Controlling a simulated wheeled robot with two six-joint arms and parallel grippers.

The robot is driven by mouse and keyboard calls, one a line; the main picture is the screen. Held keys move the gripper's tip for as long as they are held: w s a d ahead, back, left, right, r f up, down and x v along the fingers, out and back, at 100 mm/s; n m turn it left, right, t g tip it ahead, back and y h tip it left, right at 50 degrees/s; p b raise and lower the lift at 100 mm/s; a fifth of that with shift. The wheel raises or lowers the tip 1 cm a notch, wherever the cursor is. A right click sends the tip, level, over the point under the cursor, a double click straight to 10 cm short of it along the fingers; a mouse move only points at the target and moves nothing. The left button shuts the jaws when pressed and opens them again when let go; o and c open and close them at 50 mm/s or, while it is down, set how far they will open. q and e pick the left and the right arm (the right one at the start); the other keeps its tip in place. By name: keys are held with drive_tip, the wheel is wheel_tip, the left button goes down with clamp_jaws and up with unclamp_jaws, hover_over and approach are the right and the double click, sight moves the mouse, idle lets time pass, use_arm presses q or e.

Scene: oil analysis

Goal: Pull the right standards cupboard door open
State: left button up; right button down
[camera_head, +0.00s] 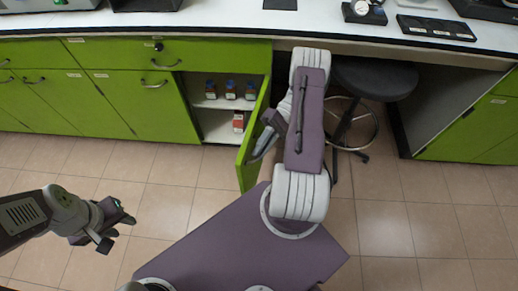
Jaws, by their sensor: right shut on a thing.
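The green right standards cupboard door (246,152) stands swung well out from the cabinet front, seen nearly edge-on. Its cupboard is open, with several small bottles (230,90) on the upper shelf and a red-and-white item (238,121) lower down. My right gripper (263,143) is at the outer face of the door and is shut on the door handle, which is mostly hidden by the fingers and arm. My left gripper (121,233) is open and empty over the floor at the lower left, away from the cabinets.
A dark round stool (374,78) stands under the counter, just right of my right arm. A white worktop (220,22) with equipment runs along the back. Closed green doors (150,105) are to the left. The tiled floor (410,220) at right is clear.

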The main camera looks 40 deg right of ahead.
drive_tip(key=shift+f, duration=0.15)
drive_tip(key=c, duration=1.8)
unclamp_jaws()
drive_tip(key=p+v, duration=0.3)
drive_tip(key=v, duration=0.4)
drive_tip(key=shift+d, duration=0.25)
